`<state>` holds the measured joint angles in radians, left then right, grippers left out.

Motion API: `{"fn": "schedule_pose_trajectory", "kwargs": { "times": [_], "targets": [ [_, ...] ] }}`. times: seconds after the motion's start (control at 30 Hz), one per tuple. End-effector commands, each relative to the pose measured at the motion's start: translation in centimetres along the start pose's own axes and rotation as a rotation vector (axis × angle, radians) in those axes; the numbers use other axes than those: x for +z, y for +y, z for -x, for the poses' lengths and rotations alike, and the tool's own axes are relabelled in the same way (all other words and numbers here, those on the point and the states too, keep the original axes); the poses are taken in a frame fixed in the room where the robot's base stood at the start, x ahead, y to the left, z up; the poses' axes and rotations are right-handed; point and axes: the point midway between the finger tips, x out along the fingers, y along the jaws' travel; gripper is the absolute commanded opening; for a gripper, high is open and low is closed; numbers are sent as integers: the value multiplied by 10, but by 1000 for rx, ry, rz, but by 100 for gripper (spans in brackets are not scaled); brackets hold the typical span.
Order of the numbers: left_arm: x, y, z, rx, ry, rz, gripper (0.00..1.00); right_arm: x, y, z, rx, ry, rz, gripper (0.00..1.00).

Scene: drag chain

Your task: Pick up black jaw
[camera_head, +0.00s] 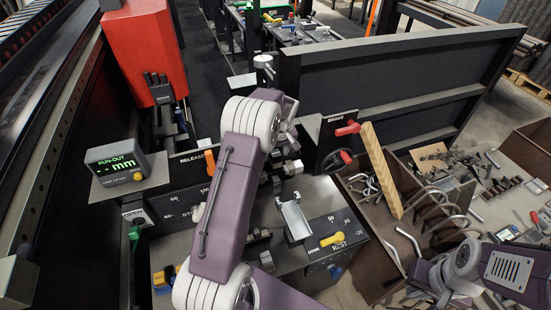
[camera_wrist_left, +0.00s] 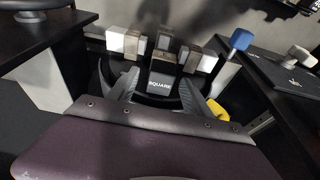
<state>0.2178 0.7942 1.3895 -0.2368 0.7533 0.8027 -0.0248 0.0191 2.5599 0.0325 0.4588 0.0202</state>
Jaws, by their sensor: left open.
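In the left wrist view, a dark block with the label SQUARE (camera_wrist_left: 160,83) sits in the middle, between the fingers of my left gripper (camera_wrist_left: 159,79). The fingers are spread, and I cannot tell whether either touches it. Pale and brown blocks (camera_wrist_left: 125,43) stand in a row just beyond. I cannot tell for certain which dark piece is the black jaw. In the head view, my left arm covers much of the workstation and hides the left fingertips. My right gripper (camera_head: 436,274) is at the lower right, by the brown bin, and its fingers are unclear.
A silver channel piece (camera_head: 294,218) and a panel with a yellow knob (camera_head: 332,239) are right of my left arm. The brown bin (camera_head: 383,255) holds bent metal rods. A run-out display (camera_head: 118,165) stands left. A blue knob (camera_wrist_left: 240,40) is near the left fingers.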

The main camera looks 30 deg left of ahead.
Motion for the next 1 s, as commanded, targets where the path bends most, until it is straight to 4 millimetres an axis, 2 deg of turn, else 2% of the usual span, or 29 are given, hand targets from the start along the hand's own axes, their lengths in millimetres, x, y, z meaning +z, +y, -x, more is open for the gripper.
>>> {"fn": "schedule_pose_trajectory", "kwargs": {
  "times": [0.03, 0.2, 0.23, 0.5, 0.63, 0.8, 1.0],
  "targets": [
    [0, 0, 0, 0, 0, 0, 53, 0, 0, 0, 0, 0, 0, 0],
    [0, 0, 0, 0, 0, 0, 5, 0, 0, 0, 0, 0, 0, 0],
    [0, 0, 0, 0, 0, 0, 0, 0, 0, 0, 0, 0, 0, 0],
    [0, 0, 1, 0, 1, 0, 0, 0, 0, 0, 0, 0, 0, 0],
    [-3, 0, 9, 1, 2, 1, 0, 0, 0, -2, 0, 0, 0, 0],
    [-12, 1, 38, 3, 6, 1, 0, 1, 0, -7, 0, 0, 0, 0],
    [16, 27, 73, 3, 4, -5, 0, 2, 0, -16, 0, 0, 0, 0]
  ]
}}
